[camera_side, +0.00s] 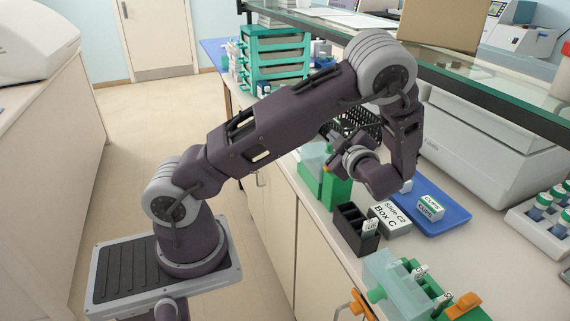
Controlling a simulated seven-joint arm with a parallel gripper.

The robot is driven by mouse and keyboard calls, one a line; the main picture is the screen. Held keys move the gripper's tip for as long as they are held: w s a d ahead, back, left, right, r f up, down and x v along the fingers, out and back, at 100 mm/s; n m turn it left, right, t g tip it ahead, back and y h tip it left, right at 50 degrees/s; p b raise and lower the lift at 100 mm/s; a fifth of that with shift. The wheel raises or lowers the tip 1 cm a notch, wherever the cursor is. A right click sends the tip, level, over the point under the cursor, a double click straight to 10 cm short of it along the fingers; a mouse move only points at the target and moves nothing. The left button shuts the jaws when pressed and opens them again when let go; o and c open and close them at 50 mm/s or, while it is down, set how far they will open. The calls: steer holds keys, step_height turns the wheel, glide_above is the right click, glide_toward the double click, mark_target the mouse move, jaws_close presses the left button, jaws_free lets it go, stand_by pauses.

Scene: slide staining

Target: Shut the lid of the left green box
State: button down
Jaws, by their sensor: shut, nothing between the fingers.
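Two green boxes with see-through lids are on the bench. One green box (337,192) is farther back and to the left. Its pale see-through lid (313,160) stands up at its left side, partly hidden by my wrist and gripper; I cannot tell its exact angle. The other green box (420,272) is at the front, its lid (388,282) swung open to the left, with slides inside. My gripper (331,150) is shut and empty, just above the back box and close to its lid; I cannot tell whether they touch.
A black basket (362,120) stands behind. A glass shelf (480,85) overhangs the bench. A bottle rack (530,232) is at right.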

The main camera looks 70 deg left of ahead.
steer(key=r, duration=0.4)
steer(key=shift+w+d, duration=0.25)
steer(key=w+v, duration=0.1)
steer(key=v, duration=0.8)
steer(key=s+d+r+n+g+h, duration=0.15)
steer(key=s+n+h, duration=0.5)
steer(key=n, duration=0.65)
steer(key=s+d+r+n+g+h, duration=0.15)
steer(key=s+n+h, duration=0.25)
steer(key=s+n, duration=0.7)
steer(key=s+d+r+n+t+h, duration=0.1)
steer(key=d+n, duration=0.4)
steer(key=n, duration=0.6)
steer(key=s+d+r+n+t+h, duration=0.2)
steer(key=s+d+n+t+h, duration=0.2)
steer(key=n, duration=0.7)
steer(key=shift+s+d+t, duration=0.4)
steer(key=shift+s+t, duration=0.1)
steer(key=shift+s, duration=0.1)
steer(key=c, duration=2.2)
jaws_free()
steer(key=shift+r+h, duration=0.15)
steer(key=shift+h, duration=0.1)
